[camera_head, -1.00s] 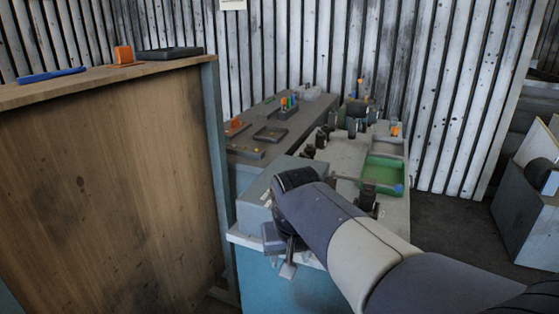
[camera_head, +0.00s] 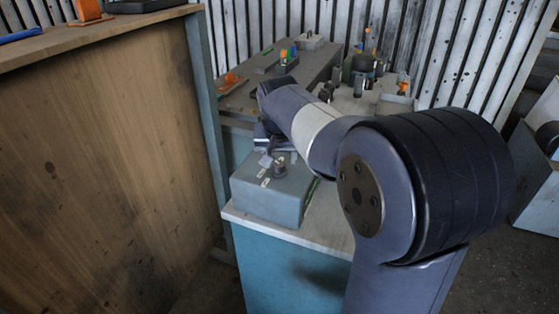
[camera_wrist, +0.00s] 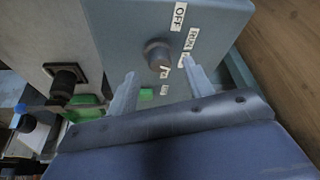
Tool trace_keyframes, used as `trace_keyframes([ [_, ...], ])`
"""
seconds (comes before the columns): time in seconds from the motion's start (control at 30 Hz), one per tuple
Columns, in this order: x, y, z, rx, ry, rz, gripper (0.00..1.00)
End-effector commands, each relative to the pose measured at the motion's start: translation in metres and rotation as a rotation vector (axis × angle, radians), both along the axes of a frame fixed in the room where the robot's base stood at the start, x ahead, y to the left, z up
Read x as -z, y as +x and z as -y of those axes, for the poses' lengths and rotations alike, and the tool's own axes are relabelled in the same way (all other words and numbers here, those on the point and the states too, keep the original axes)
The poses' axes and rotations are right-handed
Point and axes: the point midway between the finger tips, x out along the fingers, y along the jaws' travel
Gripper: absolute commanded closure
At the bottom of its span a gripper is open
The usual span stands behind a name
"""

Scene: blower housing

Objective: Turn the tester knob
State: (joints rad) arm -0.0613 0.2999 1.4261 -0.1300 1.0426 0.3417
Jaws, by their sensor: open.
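The tester is a grey box (camera_head: 268,198) on the near end of the workbench. Its dark round knob (camera_head: 281,169) stands on the top face, and the knob (camera_wrist: 157,54) also shows in the wrist view, with a pale mark at its edge. White labels lie around it; "OFF" (camera_wrist: 179,16) and "RUN" (camera_wrist: 190,39) can be read, others are partly hidden. My gripper (camera_wrist: 160,72) is open and empty, its two fingers on either side of the knob's near side in the picture. I cannot tell whether they touch it. In the head view my gripper (camera_head: 267,155) is beside the knob, partly hidden.
A tall wooden-sided cabinet (camera_head: 110,150) stands close on the left. Green parts (camera_wrist: 85,106) show left of my fingers.

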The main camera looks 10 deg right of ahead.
Motion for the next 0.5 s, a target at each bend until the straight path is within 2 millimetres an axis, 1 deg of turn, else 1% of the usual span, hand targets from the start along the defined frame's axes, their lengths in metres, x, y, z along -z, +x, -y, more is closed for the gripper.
trace_keyframes([
  [0.03, 0.008, 0.003, 0.001, 0.0, 0.0, -0.003, 0.51],
  [0.2, 0.021, 0.008, 0.002, 0.0, 0.0, -0.001, 0.51],
  [0.5, 0.024, 0.01, 0.002, 0.0, 0.0, 0.0, 0.51],
])
